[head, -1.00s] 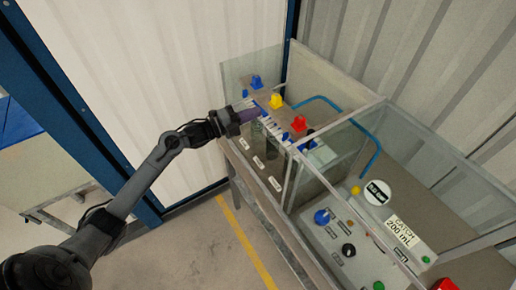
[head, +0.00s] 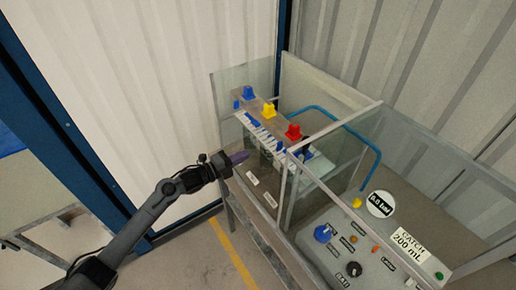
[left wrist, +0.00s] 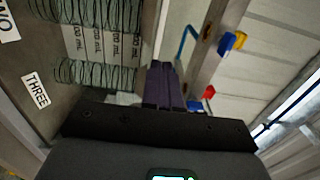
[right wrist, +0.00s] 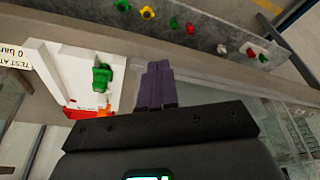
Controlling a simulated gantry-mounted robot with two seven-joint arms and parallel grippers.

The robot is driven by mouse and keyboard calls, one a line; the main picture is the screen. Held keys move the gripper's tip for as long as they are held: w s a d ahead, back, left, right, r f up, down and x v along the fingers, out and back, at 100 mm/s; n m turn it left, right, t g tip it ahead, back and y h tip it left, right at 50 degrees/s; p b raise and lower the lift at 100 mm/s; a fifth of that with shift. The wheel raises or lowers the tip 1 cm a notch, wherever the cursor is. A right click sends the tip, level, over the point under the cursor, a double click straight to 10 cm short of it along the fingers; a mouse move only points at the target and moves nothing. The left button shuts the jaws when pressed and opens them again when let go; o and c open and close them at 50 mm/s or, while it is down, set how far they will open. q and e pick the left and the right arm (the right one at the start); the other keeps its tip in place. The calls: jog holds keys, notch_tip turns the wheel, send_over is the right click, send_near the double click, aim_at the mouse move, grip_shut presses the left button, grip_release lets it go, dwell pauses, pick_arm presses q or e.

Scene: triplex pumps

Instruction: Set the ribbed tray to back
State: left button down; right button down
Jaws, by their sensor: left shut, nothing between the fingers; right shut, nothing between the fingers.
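A white, striped piece that looks like the ribbed tray (head: 264,133) runs along the glass-walled left bay in the head view, below the coloured taps. Its tilt is hard to tell. My left gripper (head: 240,157) is shut and empty, just outside the bay's front glass, left of and below the striped piece. In the left wrist view its purple fingers (left wrist: 164,84) are together beside clear ribbed cylinders (left wrist: 100,72) marked 100 mL. My right gripper is out of the head view; its purple fingers (right wrist: 156,84) are shut and empty in its wrist view.
Blue, yellow (head: 268,109) and red (head: 293,131) taps stand above the bay. A blue pipe (head: 345,121) arches behind. A control panel with a gauge (head: 380,203) lies at right. The right wrist view shows a white block with a green valve (right wrist: 102,78) near the fingers.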

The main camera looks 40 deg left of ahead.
aim_at(265, 145)
pick_arm(q)
jog(key=shift+x, duration=3.4)
pick_arm(e)
jog(key=shift+d+r, duration=0.1)
jog(key=shift+r, duration=0.15)
